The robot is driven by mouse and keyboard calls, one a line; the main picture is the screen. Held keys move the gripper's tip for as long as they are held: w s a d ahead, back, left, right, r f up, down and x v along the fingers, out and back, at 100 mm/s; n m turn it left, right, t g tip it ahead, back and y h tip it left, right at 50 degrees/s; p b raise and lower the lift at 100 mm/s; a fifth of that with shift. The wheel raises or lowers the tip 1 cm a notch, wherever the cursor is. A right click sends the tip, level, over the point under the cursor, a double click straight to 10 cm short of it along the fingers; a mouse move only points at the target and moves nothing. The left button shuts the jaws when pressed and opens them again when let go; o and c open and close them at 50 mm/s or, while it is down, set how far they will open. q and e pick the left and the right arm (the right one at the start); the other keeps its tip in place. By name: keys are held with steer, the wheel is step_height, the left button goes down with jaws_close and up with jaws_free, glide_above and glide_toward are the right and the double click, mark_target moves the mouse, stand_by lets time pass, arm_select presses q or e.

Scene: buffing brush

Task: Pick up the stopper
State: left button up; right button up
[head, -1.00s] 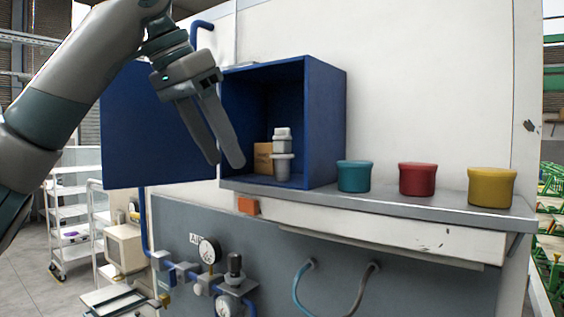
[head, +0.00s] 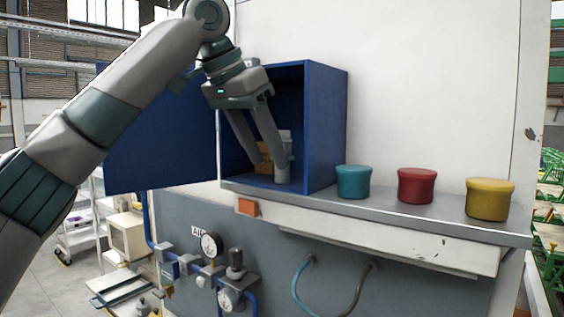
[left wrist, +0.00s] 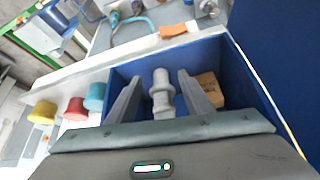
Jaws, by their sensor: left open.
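The stopper (left wrist: 162,95) is a pale grey, stepped piece inside the open blue cabinet (head: 325,125). In the head view the stopper (head: 283,172) stands upright and is partly hidden behind a finger of my left gripper (head: 268,168). In the left wrist view my left gripper (left wrist: 158,100) is open, with one finger on each side of the stopper and gaps visible between them. I cannot tell how far the fingertips reach past it. My right gripper is in neither view.
A brown box (left wrist: 207,90) sits beside the stopper in the cabinet. The cabinet's blue door (head: 150,130) stands open at left. Teal (head: 353,182), red (head: 416,186) and yellow (head: 489,200) pots stand on the grey shelf to the right. Gauges and pipes are below.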

arm_select(q)
steer(key=shift+w+d+r+p, duration=0.15)
steer(key=shift+w+d+p, duration=0.15)
steer(key=shift+d+p, duration=0.1)
steer(key=shift+w+d+p, duration=0.7)
steer(key=shift+w+d, duration=0.05)
steer(key=shift+p+x, duration=0.7)
steer(key=shift+x, duration=0.3)
steer(key=shift+w+d+f, duration=0.1)
steer(key=shift+w+f, duration=0.1)
steer(key=shift+f, duration=0.4)
steer(key=shift+d, duration=0.15)
steer(key=c, duration=0.8)
